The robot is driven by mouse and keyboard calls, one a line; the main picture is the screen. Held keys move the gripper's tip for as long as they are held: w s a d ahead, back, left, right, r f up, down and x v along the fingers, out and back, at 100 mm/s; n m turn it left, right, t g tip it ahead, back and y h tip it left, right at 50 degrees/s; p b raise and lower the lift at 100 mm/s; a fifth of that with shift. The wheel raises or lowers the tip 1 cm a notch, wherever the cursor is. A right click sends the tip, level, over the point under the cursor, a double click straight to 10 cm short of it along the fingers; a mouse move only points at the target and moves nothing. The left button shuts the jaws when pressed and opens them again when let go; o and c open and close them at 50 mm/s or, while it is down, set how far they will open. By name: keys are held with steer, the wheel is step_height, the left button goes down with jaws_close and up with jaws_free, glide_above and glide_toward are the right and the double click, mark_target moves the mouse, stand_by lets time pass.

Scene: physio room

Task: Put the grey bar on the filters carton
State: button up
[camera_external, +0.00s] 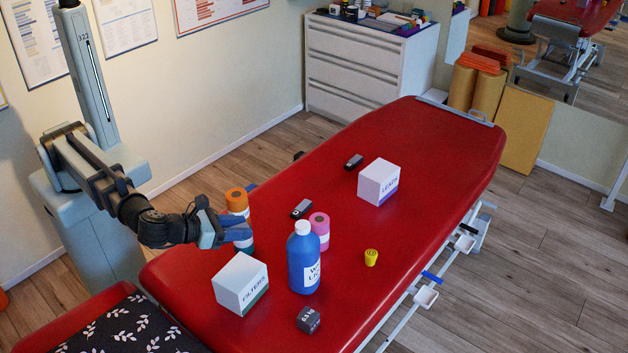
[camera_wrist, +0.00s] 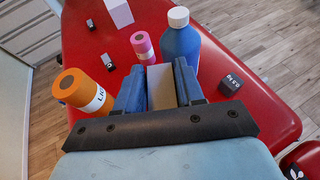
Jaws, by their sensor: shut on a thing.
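My gripper (camera_external: 240,234) is low over the red couch, behind the filters carton in the external view. In the wrist view my gripper (camera_wrist: 160,88) is shut on the grey bar (camera_wrist: 162,90), which shows as a plain grey block between the blue fingers. In the external view the fingers hide most or all of the bar. The filters carton (camera_external: 240,283) is a white box with a green lower edge, standing on the couch to the left of the blue bottle. I cannot make it out in the wrist view.
An orange-topped bottle (camera_external: 237,201) stands close to my gripper. A blue bottle (camera_external: 303,262) and a pink roll (camera_external: 320,228) stand right of it. A dark cube (camera_external: 308,319), yellow plug (camera_external: 371,257) and another carton (camera_external: 378,181) lie farther off. The couch's far end (camera_external: 440,130) is clear.

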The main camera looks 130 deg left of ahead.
mark_target(244, 270)
steer(key=shift+f, duration=6.35)
steer(key=shift+f, duration=0.2)
steer(key=o, duration=1)
steer(key=shift+r, duration=0.15)
steer(key=shift+s+d+r, duration=0.15)
steer(key=shift+d, duration=0.05)
steer(key=v, duration=1.1)
steer(key=shift+d, duration=0.2)
